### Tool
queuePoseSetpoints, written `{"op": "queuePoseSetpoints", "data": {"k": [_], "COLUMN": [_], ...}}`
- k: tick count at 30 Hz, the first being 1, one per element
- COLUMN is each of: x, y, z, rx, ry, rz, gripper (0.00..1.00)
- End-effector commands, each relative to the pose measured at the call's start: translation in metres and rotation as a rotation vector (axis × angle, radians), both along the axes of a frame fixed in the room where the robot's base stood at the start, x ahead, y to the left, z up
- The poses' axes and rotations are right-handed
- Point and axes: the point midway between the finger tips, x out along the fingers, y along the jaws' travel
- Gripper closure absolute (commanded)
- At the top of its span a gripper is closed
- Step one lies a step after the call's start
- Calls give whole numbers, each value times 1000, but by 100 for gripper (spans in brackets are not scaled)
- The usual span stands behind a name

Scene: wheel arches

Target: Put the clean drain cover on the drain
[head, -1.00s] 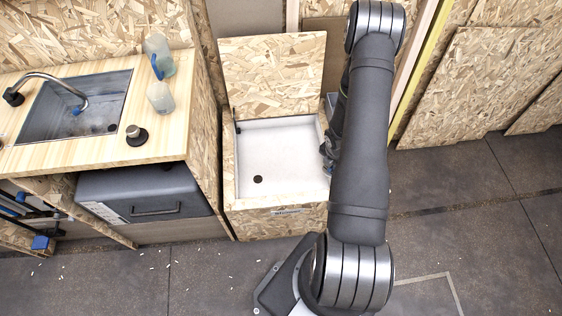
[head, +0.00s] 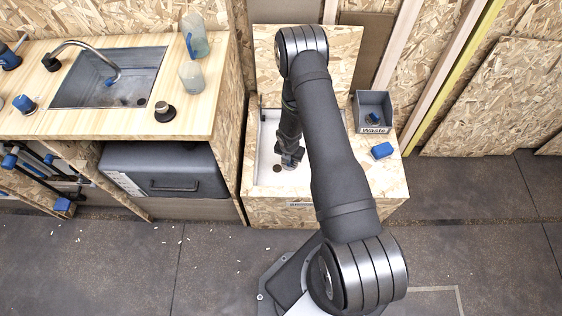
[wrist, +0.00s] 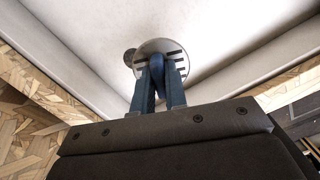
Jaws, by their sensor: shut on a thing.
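The drain cover (wrist: 176,46) is a pale round disc with dark slots, seen in the wrist view. My gripper (wrist: 160,66) is shut on it, with the fingers at its middle. In the head view, my gripper (head: 290,157) is low inside the white basin, right beside the drain. The drain (head: 276,168) is a dark round hole in the basin floor. In the wrist view the drain (wrist: 129,56) shows at the cover's left edge, partly hidden by it. The cover is off to one side of the drain; I cannot tell whether it touches the floor.
The white basin (head: 268,140) sits in a chipboard box with a raised lid (head: 262,62). A grey Waste bin (head: 373,102) and a blue block (head: 382,150) stand on its right top. A counter with a sink (head: 130,82) and bottles is at left.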

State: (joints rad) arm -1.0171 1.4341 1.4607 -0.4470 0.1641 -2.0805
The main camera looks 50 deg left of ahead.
Motion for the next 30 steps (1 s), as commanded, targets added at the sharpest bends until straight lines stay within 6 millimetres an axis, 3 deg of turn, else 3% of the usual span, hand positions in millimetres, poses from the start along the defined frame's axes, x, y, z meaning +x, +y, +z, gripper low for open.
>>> {"op": "queuePoseSetpoints", "data": {"k": [3, 9, 14, 22, 30], "x": [-14, -26, -27, -27, -26], "y": [24, 46, 49, 48, 49], "z": [-17, -32, -38, -70, -73], "rx": [1, 1, -1, 0, 2], "ry": [0, 0, 1, -1, -1], "rz": [3, -1, -2, -1, -2], "gripper": [100, 100, 100, 100, 100]}}
